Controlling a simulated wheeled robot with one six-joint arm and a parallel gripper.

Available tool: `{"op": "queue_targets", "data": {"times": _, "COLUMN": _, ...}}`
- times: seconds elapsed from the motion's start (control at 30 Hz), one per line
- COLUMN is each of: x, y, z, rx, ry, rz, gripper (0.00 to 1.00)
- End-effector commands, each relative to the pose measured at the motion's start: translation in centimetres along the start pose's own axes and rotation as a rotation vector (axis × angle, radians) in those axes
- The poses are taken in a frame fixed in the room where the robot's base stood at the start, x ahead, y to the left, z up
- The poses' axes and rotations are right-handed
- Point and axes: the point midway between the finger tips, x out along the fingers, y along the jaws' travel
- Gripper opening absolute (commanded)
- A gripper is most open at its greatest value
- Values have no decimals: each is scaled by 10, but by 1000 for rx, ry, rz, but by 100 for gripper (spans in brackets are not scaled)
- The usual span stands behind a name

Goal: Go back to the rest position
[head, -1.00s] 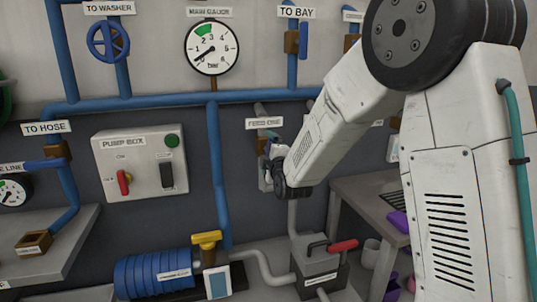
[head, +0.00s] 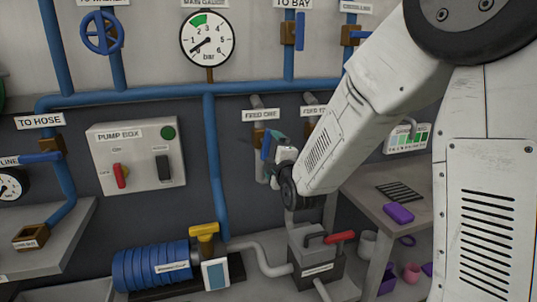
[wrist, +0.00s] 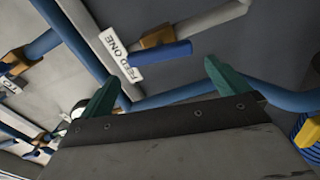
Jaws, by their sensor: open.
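My gripper (wrist: 162,71) shows in the wrist view with its two green fingers wide apart and nothing between them. Beyond the fingers is the feed one valve, with a brass body (wrist: 157,37) and a blue handle (wrist: 160,54). The handle lies roughly along its grey pipe. The fingers appear clear of the handle. In the head view my white arm reaches down from the upper right, and the gripper end is beside the feed one valve (head: 259,137), partly hidden by the wrist. No rest position is marked in view.
A pump box (head: 137,158), a main gauge (head: 208,39) and blue pipes (head: 216,165) cover the wall. A blue pump (head: 152,266) and a grey box with a red handle (head: 316,262) stand below. A bench (head: 370,200) with a purple item (head: 398,213) is at right.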

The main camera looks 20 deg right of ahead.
Motion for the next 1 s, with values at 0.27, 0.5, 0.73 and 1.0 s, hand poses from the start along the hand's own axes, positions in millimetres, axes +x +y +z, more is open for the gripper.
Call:
{"op": "queue_targets", "data": {"times": 0.27, "x": -1, "y": -19, "z": 2, "rx": 113, "ry": -15, "rz": -91, "gripper": 100}}
{"op": "queue_targets", "data": {"times": 0.5, "x": -50, "y": -98, "z": 11, "rx": 483, "ry": -206, "rz": -563, "gripper": 100}}
{"op": "queue_targets", "data": {"times": 0.73, "x": -153, "y": -104, "z": 19, "rx": 786, "ry": -559, "rz": -905, "gripper": 100}}
{"op": "queue_targets", "data": {"times": 1.0, "x": -306, "y": -57, "z": 29, "rx": 1008, "ry": -1076, "rz": -1095, "gripper": 100}}
